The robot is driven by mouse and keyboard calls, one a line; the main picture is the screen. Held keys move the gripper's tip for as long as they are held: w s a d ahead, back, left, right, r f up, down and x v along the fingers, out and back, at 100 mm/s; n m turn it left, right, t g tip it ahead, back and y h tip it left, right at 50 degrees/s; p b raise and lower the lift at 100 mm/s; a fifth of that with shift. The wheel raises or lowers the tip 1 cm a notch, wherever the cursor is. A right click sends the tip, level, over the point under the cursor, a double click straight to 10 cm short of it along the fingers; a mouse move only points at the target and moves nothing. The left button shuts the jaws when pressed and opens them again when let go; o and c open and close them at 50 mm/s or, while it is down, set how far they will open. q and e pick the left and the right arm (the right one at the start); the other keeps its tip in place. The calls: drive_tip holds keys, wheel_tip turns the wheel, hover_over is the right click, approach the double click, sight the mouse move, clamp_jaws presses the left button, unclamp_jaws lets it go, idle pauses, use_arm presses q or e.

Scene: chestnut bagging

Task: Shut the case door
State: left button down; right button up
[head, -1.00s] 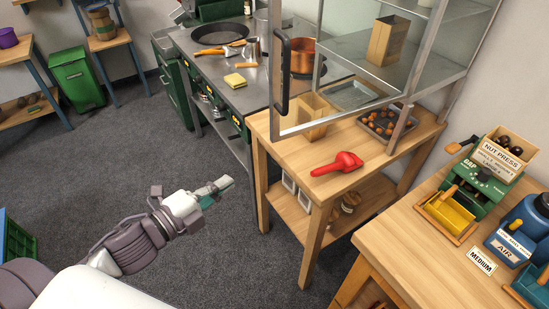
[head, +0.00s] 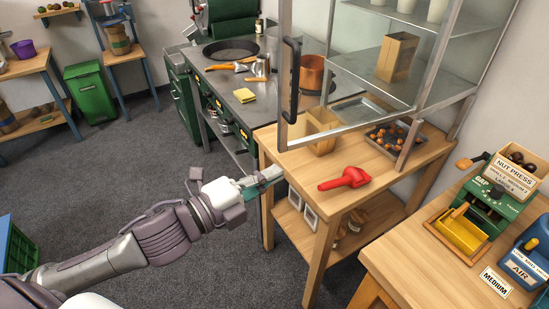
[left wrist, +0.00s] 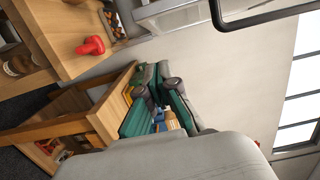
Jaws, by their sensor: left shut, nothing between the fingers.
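The glass case (head: 455,95) stands on the wooden table at the right of the head view. Its metal-framed glass door (head: 330,137) stands swung out from the case, open. The door's black handle (head: 292,80) is on its left upright; a dark handle bar (left wrist: 245,20) also shows at the top of the left wrist view. My left gripper (head: 268,177) is shut and empty, low at the left edge of the table, below the handle and apart from it. It also shows in the left wrist view (left wrist: 160,85). My right gripper is in neither view.
A red scoop (head: 344,179) lies on the table (head: 300,170) below the door. A paper bag (head: 321,130) and a tray of chestnuts (head: 395,138) stand near the door's lower edge. A stove (head: 235,105) with pans is behind.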

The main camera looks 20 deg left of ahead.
use_arm(q)
drive_tip(key=w+p, duration=0.1)
drive_tip(key=w, duration=0.1)
drive_tip(key=w+a+p, duration=0.1)
drive_tip(key=w, duration=0.2)
drive_tip(key=shift+w, duration=0.25)
drive_tip(key=shift+w+a, duration=0.1)
drive_tip(key=shift+a, duration=0.05)
